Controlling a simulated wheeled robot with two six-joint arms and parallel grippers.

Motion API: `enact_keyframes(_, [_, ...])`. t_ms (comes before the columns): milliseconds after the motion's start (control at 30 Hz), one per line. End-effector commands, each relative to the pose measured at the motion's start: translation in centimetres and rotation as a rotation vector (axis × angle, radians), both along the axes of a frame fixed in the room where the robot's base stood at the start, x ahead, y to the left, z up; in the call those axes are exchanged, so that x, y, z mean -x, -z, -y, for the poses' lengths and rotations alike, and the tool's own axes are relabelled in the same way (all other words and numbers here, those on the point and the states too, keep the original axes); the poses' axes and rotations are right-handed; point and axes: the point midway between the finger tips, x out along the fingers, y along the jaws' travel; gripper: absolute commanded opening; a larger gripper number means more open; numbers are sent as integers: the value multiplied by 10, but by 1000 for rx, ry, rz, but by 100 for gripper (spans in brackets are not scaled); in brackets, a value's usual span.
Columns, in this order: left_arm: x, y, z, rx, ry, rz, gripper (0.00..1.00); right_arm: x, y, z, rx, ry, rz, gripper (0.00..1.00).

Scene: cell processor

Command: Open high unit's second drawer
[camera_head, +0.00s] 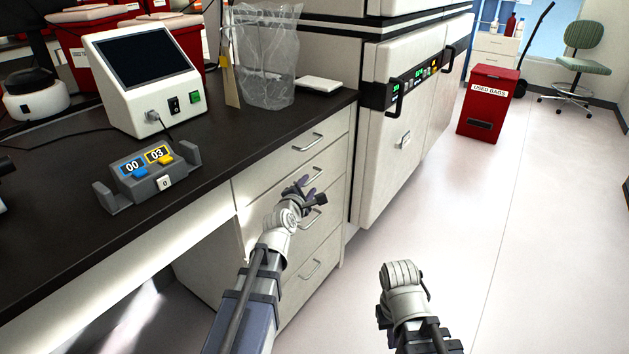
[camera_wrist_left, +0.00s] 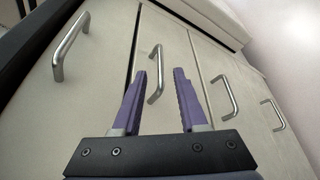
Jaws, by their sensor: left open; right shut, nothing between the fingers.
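The high unit is the white drawer stack (camera_head: 335,190) under the dark counter, with several drawers, all shut, each with a metal bar handle. The second drawer's handle (camera_head: 310,174) is beside my left gripper (camera_head: 308,187). In the left wrist view, my left gripper (camera_wrist_left: 160,75) is open, with purple fingers pointing at the drawer fronts. The second handle (camera_wrist_left: 155,73) appears between its fingertips; I cannot tell whether they touch it. The top handle (camera_wrist_left: 70,47) is to the left and lower handles (camera_wrist_left: 222,97) are to the right. My right wrist shows low in the head view; its gripper fingers are not visible.
A counter (camera_head: 200,215) holds a grey counter device (camera_head: 150,175), a white screen unit (camera_head: 140,75) and a clear bag (camera_head: 265,55). A white cabinet (camera_head: 400,130) stands right of the drawers. A red bin (camera_head: 490,102) stands farther back. The floor at right is clear.

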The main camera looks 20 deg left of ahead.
Motion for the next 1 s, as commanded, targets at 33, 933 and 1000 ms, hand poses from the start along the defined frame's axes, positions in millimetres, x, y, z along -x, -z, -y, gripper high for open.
enact_keyframes(33, [-9, 3, 0, -1, 1, 1, 42, 0, 3, 0, 0, 0, 0, 0])
enact_keyframes(933, [-64, 15, 1, -2, 1, -1, 20, 0, 14, 1, 3, -1, 1, 0])
enact_keyframes(1000, [-64, 15, 1, -2, 1, -1, 12, 0, 14, 1, 3, -1, 1, 0])
